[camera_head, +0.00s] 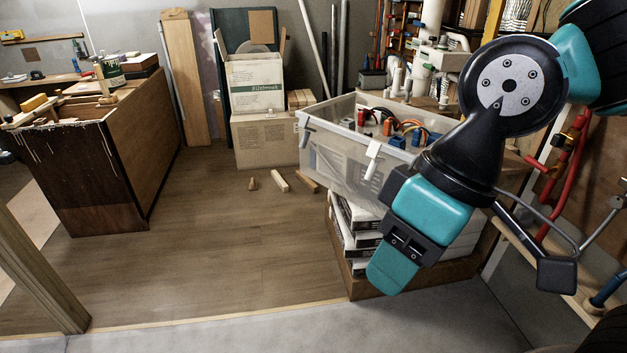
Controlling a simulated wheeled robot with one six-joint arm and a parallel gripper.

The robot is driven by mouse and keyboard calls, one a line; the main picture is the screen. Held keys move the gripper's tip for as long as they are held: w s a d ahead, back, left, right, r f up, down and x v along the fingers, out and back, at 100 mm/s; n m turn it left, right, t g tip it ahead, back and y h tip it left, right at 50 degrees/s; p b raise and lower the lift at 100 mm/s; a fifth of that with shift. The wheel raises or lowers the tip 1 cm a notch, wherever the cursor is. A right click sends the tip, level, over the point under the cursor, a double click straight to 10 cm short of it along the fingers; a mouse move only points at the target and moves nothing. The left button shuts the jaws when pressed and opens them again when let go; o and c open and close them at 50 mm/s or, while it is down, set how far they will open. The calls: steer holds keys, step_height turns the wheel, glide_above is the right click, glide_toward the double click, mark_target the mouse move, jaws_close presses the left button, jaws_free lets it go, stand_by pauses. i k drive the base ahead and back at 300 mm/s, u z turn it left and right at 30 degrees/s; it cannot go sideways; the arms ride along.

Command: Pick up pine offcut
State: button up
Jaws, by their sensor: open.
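Three small pieces of pale wood lie on the floor in front of the cardboard boxes. One is a short, stubby piece (252,184) on the left. A longer light pine offcut (279,181) lies in the middle. A browner piece (307,181) lies on the right, close to the clear bin. I cannot tell which one the task names. My gripper (393,268) hangs from the teal and black arm at the right, well apart from the wood and nearer to me. It is open, with nothing seen in it; its far side is hidden.
A clear plastic bin (345,153) of cables and fittings sits above stacked packs (352,225), behind my arm. Cardboard boxes (262,142) stand at the back. A dark wooden bench (105,180) is at left, a timber post (42,268) at front left. The floor between is clear.

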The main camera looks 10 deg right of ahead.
mark_target(276, 175)
steer(key=u, duration=0.5)
steer(key=i, duration=2.05)
steer(key=u, duration=0.5)
steer(key=i, duration=2.5)
steer(key=z, duration=1.05)
steer(key=i, duration=1.9)
steer(key=z, duration=1.1)
steer(key=i, duration=0.25)
